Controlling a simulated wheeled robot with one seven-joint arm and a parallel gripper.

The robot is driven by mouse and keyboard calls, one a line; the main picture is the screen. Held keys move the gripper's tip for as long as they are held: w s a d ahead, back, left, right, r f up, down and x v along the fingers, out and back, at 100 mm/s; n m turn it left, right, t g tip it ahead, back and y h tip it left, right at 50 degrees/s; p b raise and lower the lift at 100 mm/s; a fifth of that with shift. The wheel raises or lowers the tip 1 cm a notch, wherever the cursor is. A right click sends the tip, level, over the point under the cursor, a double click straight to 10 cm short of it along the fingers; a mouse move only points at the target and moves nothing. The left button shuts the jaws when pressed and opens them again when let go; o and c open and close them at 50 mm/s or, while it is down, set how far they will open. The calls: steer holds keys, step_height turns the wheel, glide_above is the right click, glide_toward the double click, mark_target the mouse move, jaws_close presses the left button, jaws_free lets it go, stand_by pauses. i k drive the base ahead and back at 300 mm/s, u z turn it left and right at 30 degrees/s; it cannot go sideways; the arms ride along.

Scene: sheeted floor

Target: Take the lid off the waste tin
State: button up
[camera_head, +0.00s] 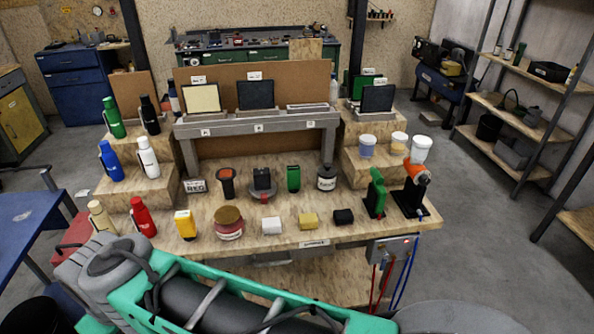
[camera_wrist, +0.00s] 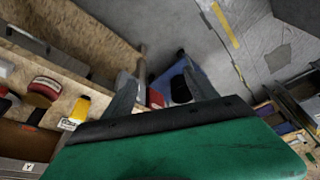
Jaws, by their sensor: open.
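A squat red tin (camera_head: 229,231) with a pale label stands at the front of the wooden bench, with a brown lid (camera_head: 228,214) on top. A dark tin (camera_head: 326,184) with a white label and dark top stands farther back. I cannot read either label clearly enough to tell which is the waste tin. The red tin also shows in the wrist view (camera_wrist: 43,92), at the left. My gripper (camera_wrist: 158,88) is open, its two fingers apart with nothing between them. It is away from both tins. The head view shows my arm but not clearly the fingertips.
Bottles (camera_head: 143,216) stand on the left steps. A green tool (camera_head: 376,193) and an orange-topped one (camera_head: 416,185) stand at the right. A grey raised shelf (camera_head: 257,124) spans the back.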

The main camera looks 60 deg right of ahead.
mark_target(325, 169)
steer(key=z, duration=2.1)
steer(key=k, duration=0.4)
steer(key=z, duration=0.45)
steer(key=i, duration=1.35)
steer(key=u, duration=0.7)
